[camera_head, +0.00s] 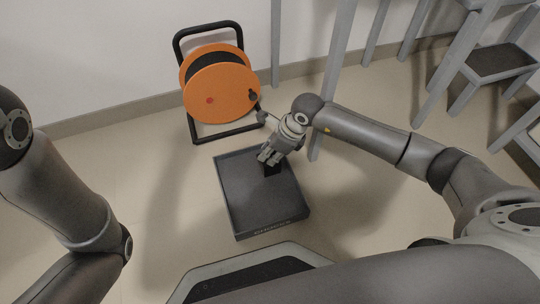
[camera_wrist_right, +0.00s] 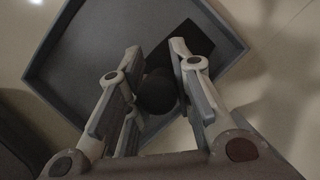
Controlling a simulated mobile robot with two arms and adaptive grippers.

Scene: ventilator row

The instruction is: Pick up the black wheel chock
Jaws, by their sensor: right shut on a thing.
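The black wheel chock (camera_head: 272,171) is in the grey tray (camera_head: 240,205) on the floor, toward the tray's far right part. My right gripper (camera_head: 269,158) reaches down over the tray and is shut on the chock. In the right wrist view the chock (camera_wrist_right: 190,43) is a dark block with a rounded dark part (camera_wrist_right: 157,94) between the two fingers (camera_wrist_right: 154,58). The fingers hide part of it. I cannot tell whether it touches the tray floor. My left arm comes in at the left of the head view, but its gripper is out of frame.
An orange cable reel (camera_head: 220,92) on a black frame stands behind the tray, near the wall. Grey metal legs (camera_head: 333,75) and a grey step (camera_head: 496,62) stand at the back right. The floor left of the tray is clear.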

